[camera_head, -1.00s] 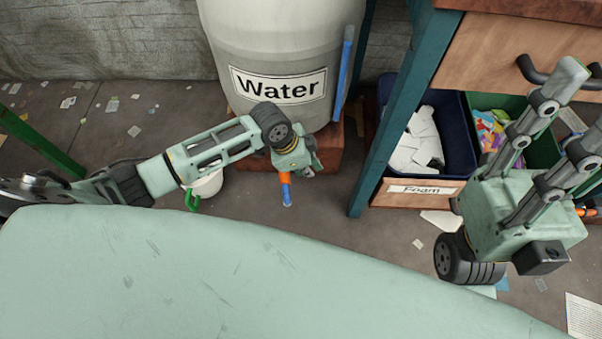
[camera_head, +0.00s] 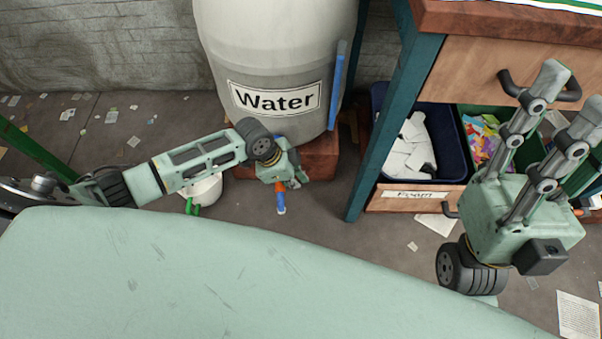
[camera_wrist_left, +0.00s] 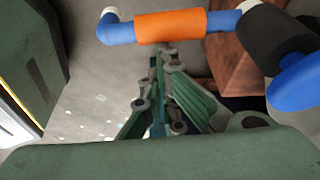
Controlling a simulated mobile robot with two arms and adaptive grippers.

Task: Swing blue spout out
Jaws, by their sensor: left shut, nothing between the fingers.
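The blue spout (camera_head: 281,210) projects at the foot of the white water barrel (camera_head: 285,50); its orange sleeve is mostly hidden by my left gripper in the head view. In the left wrist view the spout (camera_wrist_left: 117,30) lies across the top, with the orange sleeve (camera_wrist_left: 170,26) in its middle, a white end at left, and a black collar and blue disc at right. My left gripper (camera_wrist_left: 163,52) is shut and empty, its tips close to the sleeve; I cannot tell if they touch. My right gripper (camera_head: 572,95) is open and empty, far from the spout.
A white bucket (camera_head: 207,190) with a green part stands left of the spout. A workbench with a teal leg (camera_head: 385,130) stands right of the barrel, with a blue bin (camera_head: 457,145) of foam and a green bin beneath. Paper scraps litter the floor.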

